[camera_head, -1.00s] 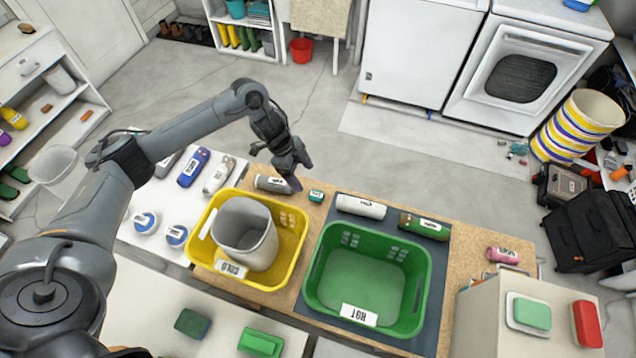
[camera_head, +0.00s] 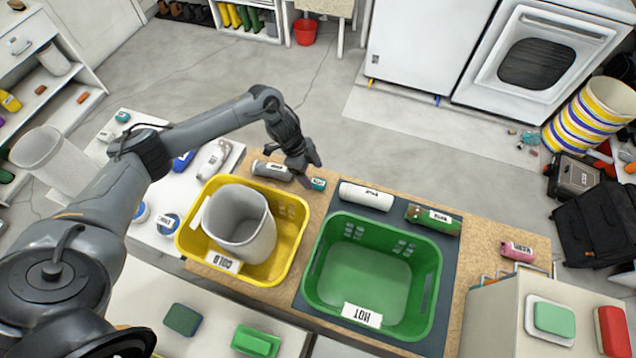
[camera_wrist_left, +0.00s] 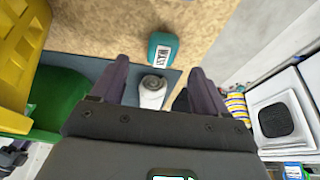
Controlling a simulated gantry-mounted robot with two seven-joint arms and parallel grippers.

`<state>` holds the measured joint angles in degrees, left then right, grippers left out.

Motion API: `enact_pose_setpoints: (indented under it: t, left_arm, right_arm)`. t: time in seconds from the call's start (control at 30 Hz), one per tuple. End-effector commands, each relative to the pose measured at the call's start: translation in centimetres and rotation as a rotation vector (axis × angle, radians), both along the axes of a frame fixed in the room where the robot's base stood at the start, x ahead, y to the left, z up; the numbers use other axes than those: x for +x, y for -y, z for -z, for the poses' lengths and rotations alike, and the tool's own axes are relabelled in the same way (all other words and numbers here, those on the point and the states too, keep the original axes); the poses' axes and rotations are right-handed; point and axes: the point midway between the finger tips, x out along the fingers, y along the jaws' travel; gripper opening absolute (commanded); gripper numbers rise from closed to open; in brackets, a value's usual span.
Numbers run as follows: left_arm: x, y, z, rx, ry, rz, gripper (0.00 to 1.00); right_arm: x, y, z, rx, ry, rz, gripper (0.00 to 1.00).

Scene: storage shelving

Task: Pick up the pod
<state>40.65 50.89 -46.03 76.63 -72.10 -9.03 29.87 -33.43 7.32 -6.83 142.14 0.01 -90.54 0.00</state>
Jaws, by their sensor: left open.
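The pod appears to be the small teal labelled piece (camera_head: 318,184) on the tan board behind the gap between the yellow and green baskets. It also shows in the left wrist view as a rounded teal block (camera_wrist_left: 162,48) with a white label, beyond and between the fingers. My left gripper (camera_head: 306,170) is just beside and above the pod, pointing down. In the left wrist view its two dark fingers (camera_wrist_left: 158,74) are spread apart with nothing held between them. My right gripper is not in view.
A yellow basket (camera_head: 294,262) holding a grey bin and a green basket (camera_head: 434,262) stand in front. A grey cylinder (camera_head: 271,171) lies left of the pod. A white cylinder (camera_head: 366,196) and a green-brown one (camera_head: 433,218) lie to its right.

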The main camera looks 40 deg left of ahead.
Motion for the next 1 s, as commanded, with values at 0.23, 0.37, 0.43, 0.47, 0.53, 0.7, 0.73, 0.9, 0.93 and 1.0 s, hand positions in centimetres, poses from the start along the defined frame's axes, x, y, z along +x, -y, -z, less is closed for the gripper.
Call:
enact_pose_setpoints:
  t: [0.23,0.37,0.43,0.47,0.53,0.7,0.73,0.9,0.93,1.0]
  left_arm:
    - [0.5,1.1,2.6,-0.001,-0.003,0.000,0.74]
    - [0.7,1.5,4.0,-0.002,-0.002,0.000,0.74]
    - [0.8,1.6,4.4,-0.001,-0.002,0.001,0.74]
    - [0.8,1.6,4.5,0.000,-0.001,0.000,0.74]
    - [0.8,1.7,4.6,0.000,0.000,0.000,0.74]
    - [0.8,1.7,4.6,0.000,0.000,0.000,0.74]
    - [0.8,1.7,4.6,0.000,0.000,0.000,0.70]
    - [0.8,1.6,4.6,0.000,0.000,0.000,0.44]
    - [0.8,1.6,4.6,0.000,0.000,0.000,0.39]
    - [0.8,1.6,4.6,0.000,0.000,0.000,0.28]
  right_arm:
    - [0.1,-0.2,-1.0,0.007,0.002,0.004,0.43]
    - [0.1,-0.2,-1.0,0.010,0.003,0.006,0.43]
    - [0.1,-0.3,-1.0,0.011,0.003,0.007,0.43]
    - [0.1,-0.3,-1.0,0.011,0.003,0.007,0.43]
    - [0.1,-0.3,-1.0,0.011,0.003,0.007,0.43]
    - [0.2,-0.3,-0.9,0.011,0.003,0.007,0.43]
    - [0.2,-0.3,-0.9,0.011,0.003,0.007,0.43]
    - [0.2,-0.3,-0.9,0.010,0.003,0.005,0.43]
    - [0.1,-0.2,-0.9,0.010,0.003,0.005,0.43]
    - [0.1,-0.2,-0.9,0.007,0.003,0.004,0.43]
